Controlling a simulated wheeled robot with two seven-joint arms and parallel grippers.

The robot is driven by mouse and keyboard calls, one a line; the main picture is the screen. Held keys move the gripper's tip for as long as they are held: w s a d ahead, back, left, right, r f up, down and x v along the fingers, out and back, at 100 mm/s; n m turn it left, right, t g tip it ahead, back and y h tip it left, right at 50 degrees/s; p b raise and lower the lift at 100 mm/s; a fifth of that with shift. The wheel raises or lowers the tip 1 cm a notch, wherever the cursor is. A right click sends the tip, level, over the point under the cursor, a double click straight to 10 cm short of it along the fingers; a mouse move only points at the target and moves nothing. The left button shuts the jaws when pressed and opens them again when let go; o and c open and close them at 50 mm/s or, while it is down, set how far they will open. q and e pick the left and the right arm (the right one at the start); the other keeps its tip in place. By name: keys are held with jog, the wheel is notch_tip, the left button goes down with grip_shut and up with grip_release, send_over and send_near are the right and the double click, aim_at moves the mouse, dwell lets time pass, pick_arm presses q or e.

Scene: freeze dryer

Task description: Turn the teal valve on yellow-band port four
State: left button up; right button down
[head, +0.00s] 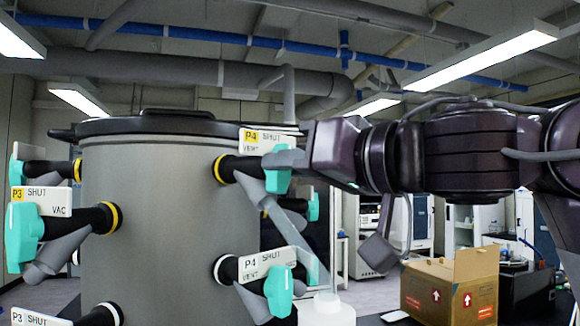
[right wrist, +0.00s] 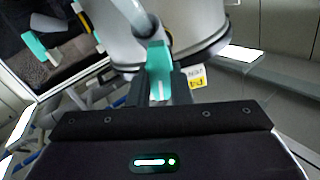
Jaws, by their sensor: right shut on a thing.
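The grey drum (head: 150,190) stands left of centre in the head view. The yellow-band port four (head: 228,169) sticks out at its upper right, with a label (head: 262,140) reading P4, SHUT, VENT. Its teal valve handle (head: 277,182) is partly hidden by my right gripper (head: 286,160), which reaches in from the right. In the right wrist view the teal handle (right wrist: 158,62) sits between the fingers of my right gripper (right wrist: 166,88), which is shut on it. My left gripper is not in view.
A white-band port four with a teal handle (head: 279,290) sits directly below. Yellow-band port three with a teal handle (head: 24,232) is at the left. A clear vessel with a white base (head: 327,310) stands right of the drum. A cardboard box (head: 450,288) is at the lower right.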

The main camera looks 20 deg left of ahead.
jog(key=m, duration=0.4)
jog(key=shift+m+b, duration=0.3)
jog(key=shift+b, duration=0.1)
jog(key=m, duration=0.4)
jog(key=shift+d+b, duration=0.1)
jog(key=shift+b, duration=0.3)
jog(key=shift+m, duration=0.3)
jog(key=c, duration=1.3)
grip_release()
jog(key=shift+w, duration=0.1)
jog(key=shift+d+b, duration=0.3)
jog(key=b+v, duration=0.3)
jog(key=v, duration=0.4)
jog(key=shift+s+d, duration=0.15)
jog(key=shift+s, duration=0.1)
